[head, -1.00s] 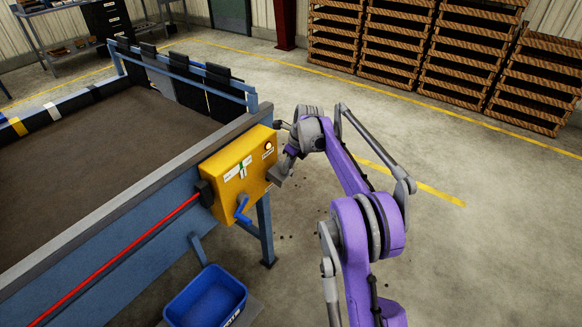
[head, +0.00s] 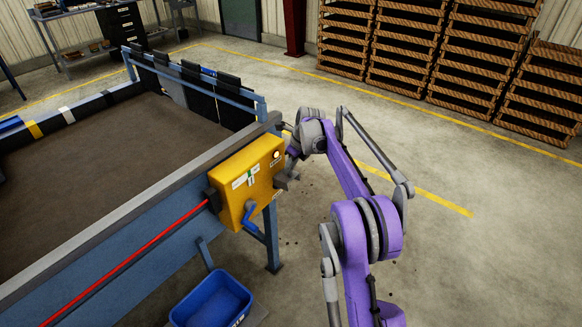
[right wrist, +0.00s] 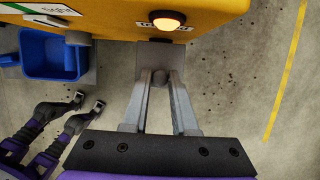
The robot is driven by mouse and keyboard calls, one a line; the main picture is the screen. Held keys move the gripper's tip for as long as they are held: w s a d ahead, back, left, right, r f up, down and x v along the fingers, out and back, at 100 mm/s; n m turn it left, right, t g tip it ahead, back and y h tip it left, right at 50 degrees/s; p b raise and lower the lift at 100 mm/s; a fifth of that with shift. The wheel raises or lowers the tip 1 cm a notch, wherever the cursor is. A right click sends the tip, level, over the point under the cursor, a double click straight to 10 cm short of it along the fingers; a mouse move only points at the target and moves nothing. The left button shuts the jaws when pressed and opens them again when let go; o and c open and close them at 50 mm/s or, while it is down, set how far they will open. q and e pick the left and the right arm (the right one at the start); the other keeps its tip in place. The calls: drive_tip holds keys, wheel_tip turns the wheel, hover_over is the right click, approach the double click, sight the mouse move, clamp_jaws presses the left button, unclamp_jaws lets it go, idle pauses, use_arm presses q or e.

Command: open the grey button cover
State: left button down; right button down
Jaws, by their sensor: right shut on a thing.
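The yellow control box (head: 250,182) is fixed to the side of the blue-framed table. The grey button cover (head: 281,182) is on its right side, small and partly hidden by my right gripper (head: 289,174). In the right wrist view the cover (right wrist: 157,51) shows as a grey block beside the yellow box (right wrist: 110,22). My right gripper (right wrist: 162,80) has its fingers closed around a grey knob at the cover. Whether the cover has swung open I cannot tell. My left gripper is not in view.
A round lamp (head: 276,155) sits on the box, glowing orange in the wrist view. A blue handle (head: 250,219) and a red bar (head: 130,257) are by the box. A blue bin (head: 213,300) stands below. The floor to the right is open, with wooden crates (head: 480,50) behind.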

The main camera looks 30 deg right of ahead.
drive_tip(key=shift+w+a, duration=0.1)
drive_tip(key=shift+w, duration=0.05)
drive_tip(key=c, duration=1)
unclamp_jaws()
drive_tip(key=shift+c, duration=0.2)
drive_tip(key=o, duration=0.3)
drive_tip(key=shift+w+f, duration=0.15)
drive_tip(key=shift+w, duration=0.05)
drive_tip(key=shift+o, duration=0.2)
drive_tip(key=shift+s, duration=0.1)
drive_tip(key=shift+s, duration=0.1)
drive_tip(key=shift+r, duration=0.35)
drive_tip(key=v, duration=1)
drive_tip(key=shift+r, duration=0.1)
